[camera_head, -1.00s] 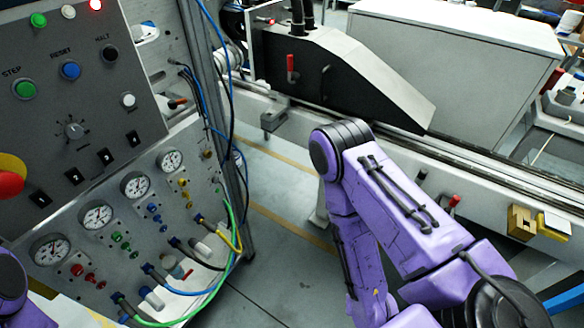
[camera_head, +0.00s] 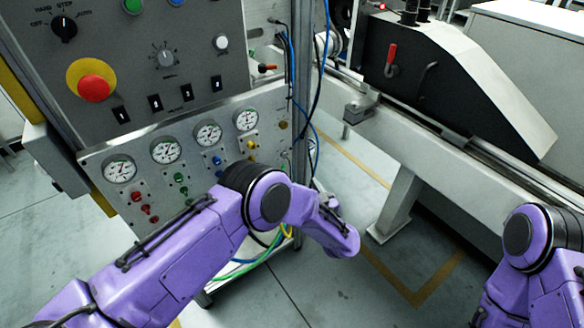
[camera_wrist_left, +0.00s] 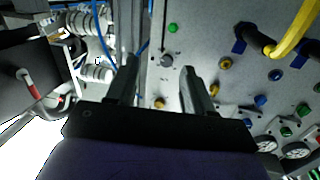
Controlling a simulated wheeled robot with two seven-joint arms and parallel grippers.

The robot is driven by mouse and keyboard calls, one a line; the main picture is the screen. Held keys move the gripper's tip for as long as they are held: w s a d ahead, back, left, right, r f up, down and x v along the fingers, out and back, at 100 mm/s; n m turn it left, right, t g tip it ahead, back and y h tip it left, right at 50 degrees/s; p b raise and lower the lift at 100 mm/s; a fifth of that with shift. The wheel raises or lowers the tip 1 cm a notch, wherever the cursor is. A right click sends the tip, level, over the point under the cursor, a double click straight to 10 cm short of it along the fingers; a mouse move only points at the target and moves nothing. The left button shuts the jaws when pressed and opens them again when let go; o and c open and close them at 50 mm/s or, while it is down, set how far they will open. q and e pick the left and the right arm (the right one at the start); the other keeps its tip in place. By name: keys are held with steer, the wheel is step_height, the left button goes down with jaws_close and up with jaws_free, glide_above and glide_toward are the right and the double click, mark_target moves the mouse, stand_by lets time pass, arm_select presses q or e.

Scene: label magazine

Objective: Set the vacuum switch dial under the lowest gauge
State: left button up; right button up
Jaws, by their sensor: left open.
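The gauge panel (camera_head: 105,160) carries a row of round gauges, and the leftmost gauge (camera_head: 120,169) sits lowest in the head view. In the left wrist view the panel looks upside down. A small grey dial (camera_wrist_left: 167,60) shows there, next to a green button (camera_wrist_left: 173,28). I cannot read its label or pointer. My left gripper (camera_wrist_left: 159,63) is open, its fingertips on either side of the dial in the picture; I see no contact. In the head view my left arm covers the panel's lower right, hiding the gripper's fingers. My right gripper is out of view.
Coloured knobs and fittings lie below the gauges, including a red knob (camera_head: 138,196). The upper panel has a red emergency stop (camera_head: 94,88). A machine with a red handle (camera_head: 391,56) stands right.

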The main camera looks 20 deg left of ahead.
mark_target(285, 156)
arm_select(q)
steer(key=w+a+r+y, duration=0.1)
steer(key=w+a, duration=0.1)
steer(key=w+a+r+n+g+y+p, duration=0.1)
steer(key=w+a, duration=0.1)
steer(key=a, duration=0.1)
steer(key=w+a+r+g, duration=0.1)
steer(key=w+a, duration=0.1)
steer(key=w, duration=0.1)
steer(key=shift+a+r+n+y, duration=0.3)
steer(key=shift+a+n+y, duration=0.05)
steer(key=shift+n+y, duration=0.05)
jaws_close()
